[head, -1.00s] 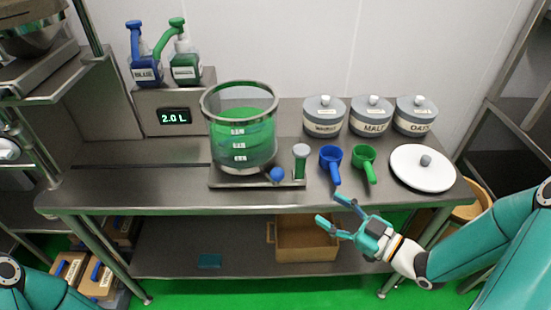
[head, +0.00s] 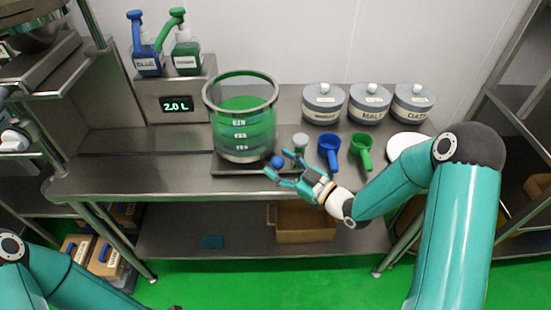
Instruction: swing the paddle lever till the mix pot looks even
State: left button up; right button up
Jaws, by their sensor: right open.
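The mix pot (head: 241,135) is a clear vessel with a metal rim and level marks, holding green liquid. The liquid looks mostly one green; I cannot tell fine streaks. The paddle lever's blue ball knob (head: 277,162) sits low at the pot's right front. My right gripper (head: 279,166) is open, with its fingers pointing left at the knob, one on the far side and one on the near side. I cannot tell whether they touch it. My left arm shows at the lower left, but its gripper is out of view.
Right of the knob stand a grey-capped vial (head: 300,142), a blue scoop (head: 329,150) and a green scoop (head: 361,150). Lidded canisters (head: 368,104) stand behind. A white lid (head: 408,146) is partly behind my right arm. Blue and green pump bottles (head: 186,57) stand above the 2.0 L display (head: 177,107).

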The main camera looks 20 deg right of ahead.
jog(key=shift+w+a, duration=0.3)
jog(key=shift+w, duration=0.2)
grip_shut()
jog(key=shift+a, duration=0.2)
jog(key=shift+d, duration=0.1)
